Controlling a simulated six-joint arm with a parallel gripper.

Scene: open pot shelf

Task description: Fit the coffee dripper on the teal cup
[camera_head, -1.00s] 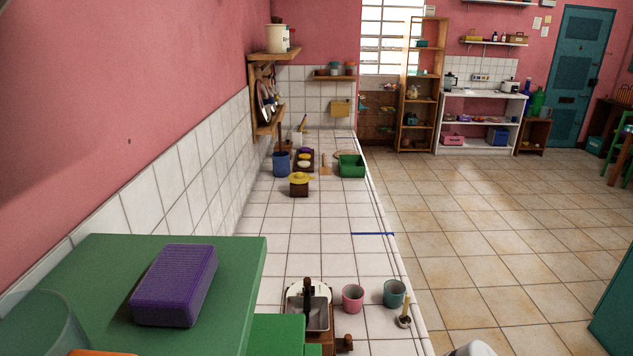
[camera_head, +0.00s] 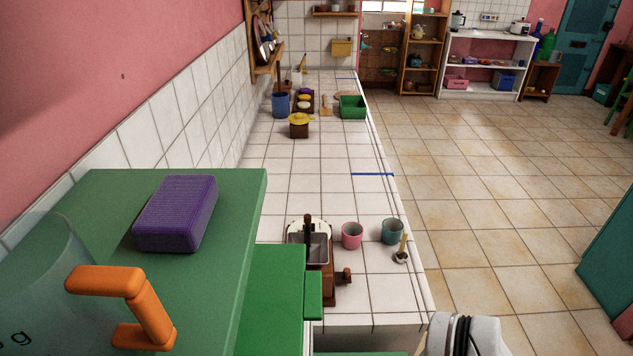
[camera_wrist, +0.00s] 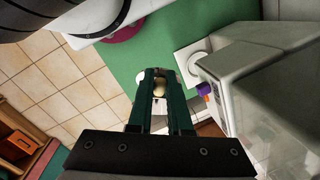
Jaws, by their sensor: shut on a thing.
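The teal cup (camera_head: 392,231) stands upright on the white tiled counter in the head view, right of a pink cup. My gripper (camera_wrist: 160,92) shows only in the wrist view, with two dark teal fingers pointing away from the camera. It is shut on a small pale tan thing (camera_wrist: 159,88), mostly hidden between the fingers. I cannot tell whether this is part of the coffee dripper. I cannot clearly make out the dripper in either view. How far the gripper is from the teal cup cannot be told.
The pink cup (camera_head: 352,236) and a wooden-handled item (camera_head: 402,252) stand close to the teal cup. A wooden grinder (camera_head: 318,262) is to the left. A purple block (camera_head: 176,213) lies on a green surface. The counter behind the cups is mostly clear.

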